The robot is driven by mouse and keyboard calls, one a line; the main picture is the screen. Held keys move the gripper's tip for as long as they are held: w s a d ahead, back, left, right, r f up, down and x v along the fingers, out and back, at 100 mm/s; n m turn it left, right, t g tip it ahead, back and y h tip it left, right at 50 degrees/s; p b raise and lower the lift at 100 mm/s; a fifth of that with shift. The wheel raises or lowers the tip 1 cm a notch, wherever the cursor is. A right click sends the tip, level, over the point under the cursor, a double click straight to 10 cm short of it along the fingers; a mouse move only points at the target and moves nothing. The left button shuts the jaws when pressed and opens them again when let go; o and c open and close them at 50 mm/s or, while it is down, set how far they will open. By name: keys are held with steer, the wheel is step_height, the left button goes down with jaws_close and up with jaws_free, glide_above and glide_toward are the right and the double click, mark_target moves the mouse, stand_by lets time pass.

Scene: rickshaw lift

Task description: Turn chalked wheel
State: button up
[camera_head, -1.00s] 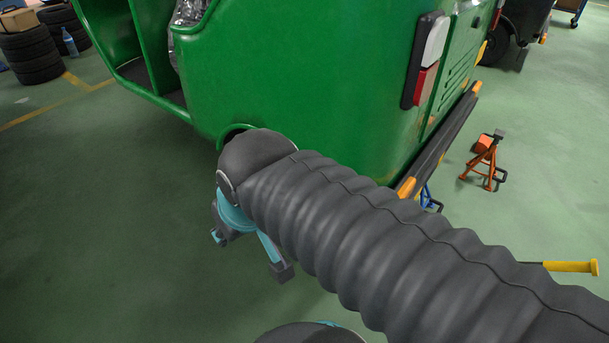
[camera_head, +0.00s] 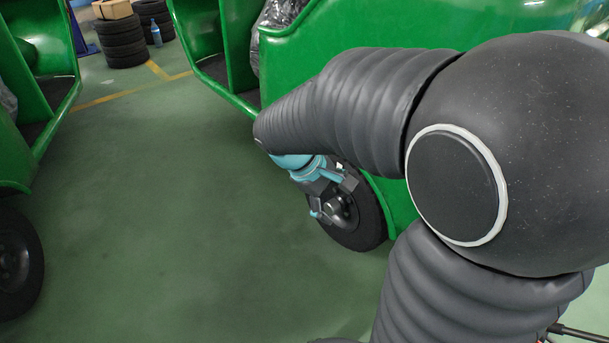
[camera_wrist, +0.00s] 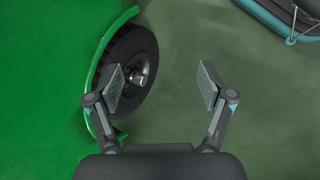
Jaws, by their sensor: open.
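The wheel of the green rickshaw (camera_head: 372,222), with a black tyre and dark hub, sits under the green arch, partly hidden by my arm in the head view. It also shows in the wrist view (camera_wrist: 122,50), edge toward the left finger. I cannot make out a chalk mark on it. My gripper (camera_head: 332,203) is open and empty, in front of the wheel in the head view. In the wrist view the left finger of my gripper (camera_wrist: 162,84) overlaps the tyre, and the right finger is over bare floor. I cannot tell whether the left finger touches.
The rickshaw's green body (camera_head: 290,62) stands behind my arm. Another green vehicle (camera_head: 68,108) with its own wheel (camera_head: 14,262) is at the left. Stacked tyres (camera_head: 120,45) and a blue bottle (camera_head: 155,36) stand at the back. The green floor (camera_head: 170,215) between the vehicles is clear.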

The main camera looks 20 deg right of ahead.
steer(key=w+d+f+n+h+b, duration=0.25)
steer(key=w+f+n+h, duration=0.5)
steer(key=w+f, duration=0.7)
steer(key=n+t+h, duration=0.4)
steer(key=n+t, duration=0.2)
steer(key=n, duration=0.4)
glide_toward(328, 209)
steer(key=shift+y, duration=0.25)
steer(key=x, duration=1.1)
steer(key=shift+r+b, duration=0.2)
steer(key=shift+b, duration=0.2)
steer(key=shift+a, duration=0.1)
jaws_close()
